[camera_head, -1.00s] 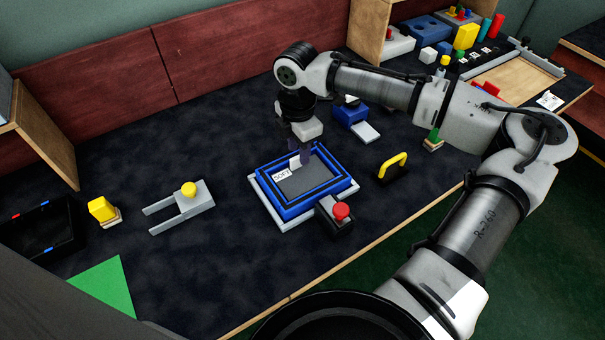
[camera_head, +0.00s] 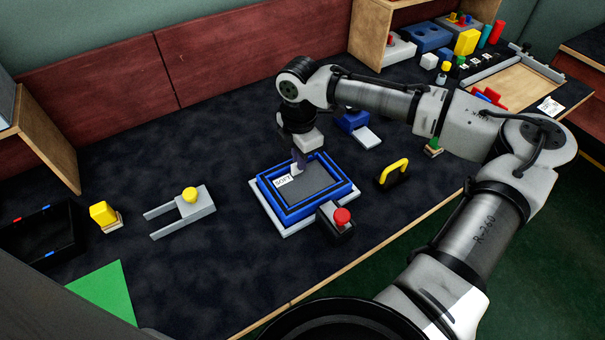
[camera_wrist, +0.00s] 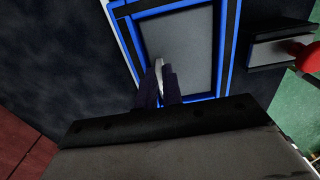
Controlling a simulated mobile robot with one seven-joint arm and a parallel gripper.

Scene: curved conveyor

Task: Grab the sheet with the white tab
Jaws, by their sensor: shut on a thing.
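A dark grey sheet (camera_head: 308,185) lies in a blue-rimmed tray (camera_head: 318,208) on a pale base. It carries a white label reading "SOFT" (camera_head: 284,181) and a small upright white tab (camera_head: 299,170) near its far left part. My gripper (camera_head: 298,164) points down over this part, shut on the white tab. In the wrist view the tab (camera_wrist: 159,66) stands between the dark fingers (camera_wrist: 160,88), and the grey sheet (camera_wrist: 188,48) lies flat inside the blue frame. The fingers and wrist hide the sheet's near end in that view.
A red-buttoned block (camera_head: 336,222) stands against the tray's near right. A yellow-handled black block (camera_head: 392,175) is to the right, a blue block (camera_head: 352,121) behind. A grey fork piece (camera_head: 183,212) lies to the left. Dark table surface between them is clear.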

